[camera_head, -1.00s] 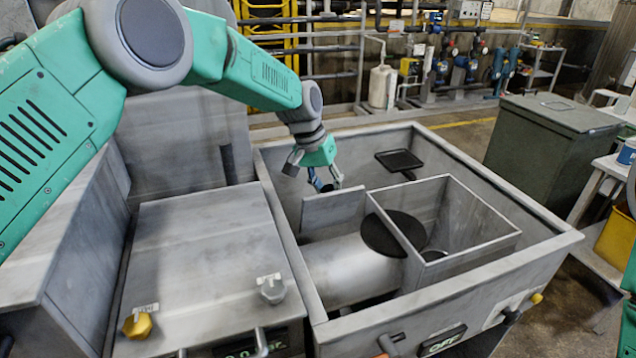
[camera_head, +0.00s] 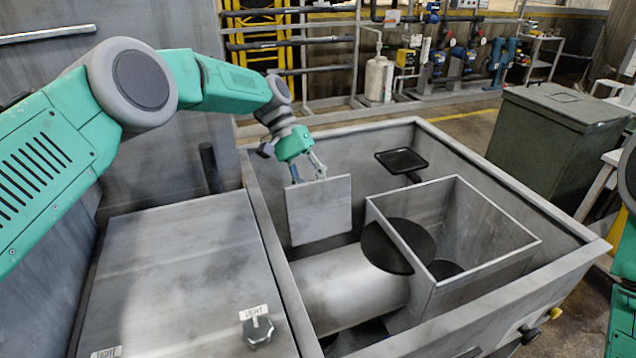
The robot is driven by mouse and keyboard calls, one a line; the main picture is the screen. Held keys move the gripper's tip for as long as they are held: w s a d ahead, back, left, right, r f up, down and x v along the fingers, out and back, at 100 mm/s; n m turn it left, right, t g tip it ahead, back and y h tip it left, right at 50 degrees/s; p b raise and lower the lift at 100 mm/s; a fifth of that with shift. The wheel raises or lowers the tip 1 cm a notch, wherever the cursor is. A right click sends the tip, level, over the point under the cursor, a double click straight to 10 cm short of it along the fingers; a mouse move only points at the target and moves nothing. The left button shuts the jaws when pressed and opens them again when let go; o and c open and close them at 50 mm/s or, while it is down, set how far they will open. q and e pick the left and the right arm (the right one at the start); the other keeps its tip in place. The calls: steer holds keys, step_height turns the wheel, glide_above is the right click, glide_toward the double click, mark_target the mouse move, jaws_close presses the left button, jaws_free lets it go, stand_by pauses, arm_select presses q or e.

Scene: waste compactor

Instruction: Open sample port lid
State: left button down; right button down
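A square grey plate (camera_head: 318,212), which may be the sample port lid, stands steeply tilted inside the open grey bin, left of the box-shaped chute. My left gripper (camera_head: 308,177) is at the plate's top edge. Its two fingers are spread apart and point down; their tips are near or touching the top edge, and I cannot tell which. Below the plate lies a thick grey cylinder (camera_head: 345,290) with a black disc (camera_head: 400,245) at its right end. The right gripper is out of view; only part of my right arm shows at the right edge.
The box-shaped chute (camera_head: 490,230) stands right of the plate. A small black tray (camera_head: 400,160) is behind it. The bin's grey rim (camera_head: 500,172) surrounds these parts. A grey cabinet with a knob (camera_head: 258,331) is at left. A green container (camera_head: 560,135) stands beyond the bin.

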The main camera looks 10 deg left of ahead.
arm_select(q)
steer(key=shift+w+a+r, duration=0.2)
steer(key=shift+a, duration=0.05)
steer(key=c, duration=1.4)
jaws_free()
steer(key=shift+o, duration=0.9)
steer(key=shift+a+f, duration=0.15)
steer(key=shift+a, duration=0.05)
step_height(320, 180, up, 10)
steer(key=shift+a, duration=0.15)
steer(key=shift+w+f, duration=0.1)
